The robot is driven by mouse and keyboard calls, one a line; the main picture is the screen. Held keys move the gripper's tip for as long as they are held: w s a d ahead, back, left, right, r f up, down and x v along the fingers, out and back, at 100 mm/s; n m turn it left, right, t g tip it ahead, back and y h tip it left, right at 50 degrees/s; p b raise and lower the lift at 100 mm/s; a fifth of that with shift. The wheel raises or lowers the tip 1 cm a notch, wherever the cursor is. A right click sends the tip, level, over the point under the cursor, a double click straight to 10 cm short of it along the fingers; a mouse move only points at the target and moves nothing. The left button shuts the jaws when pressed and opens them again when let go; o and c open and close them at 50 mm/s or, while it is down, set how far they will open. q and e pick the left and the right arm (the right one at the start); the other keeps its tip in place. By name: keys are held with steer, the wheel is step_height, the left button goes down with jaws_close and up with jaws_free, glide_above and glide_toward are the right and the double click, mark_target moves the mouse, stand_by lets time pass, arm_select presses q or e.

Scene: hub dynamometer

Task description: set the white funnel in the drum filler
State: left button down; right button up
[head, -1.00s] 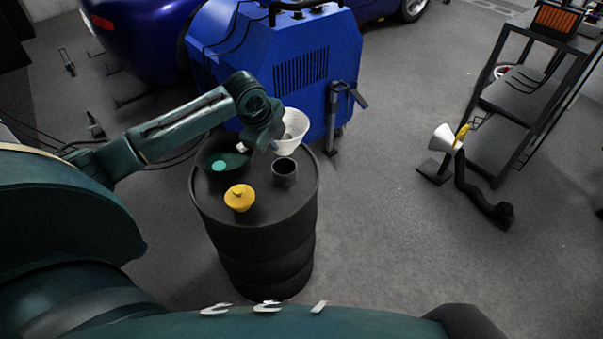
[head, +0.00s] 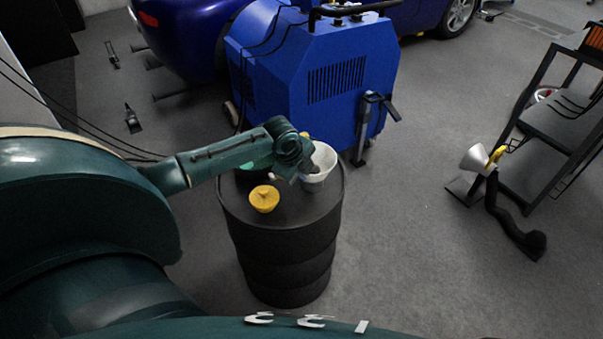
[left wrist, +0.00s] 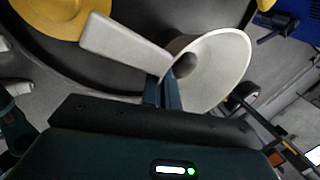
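The white funnel (head: 325,160) is over the far right part of the top of the black drum (head: 285,235). It also shows in the left wrist view (left wrist: 222,65), with its wide mouth toward the camera and a flat pale handle (left wrist: 118,42) to the left. My left gripper (head: 303,174) is at the funnel's left side; in the left wrist view its fingers (left wrist: 162,94) are close together on the handle by the bowl. The dark drum filler is hidden under the funnel, so I cannot tell whether the spout is inside it. My right gripper is not in view.
A yellow cap-like piece (head: 264,199) sits on the drum top near the front left. A blue machine (head: 325,80) stands behind the drum.

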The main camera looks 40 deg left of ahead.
arm_select(q)
steer(key=shift+f, duration=0.2)
steer(key=c, duration=1.7)
jaws_free()
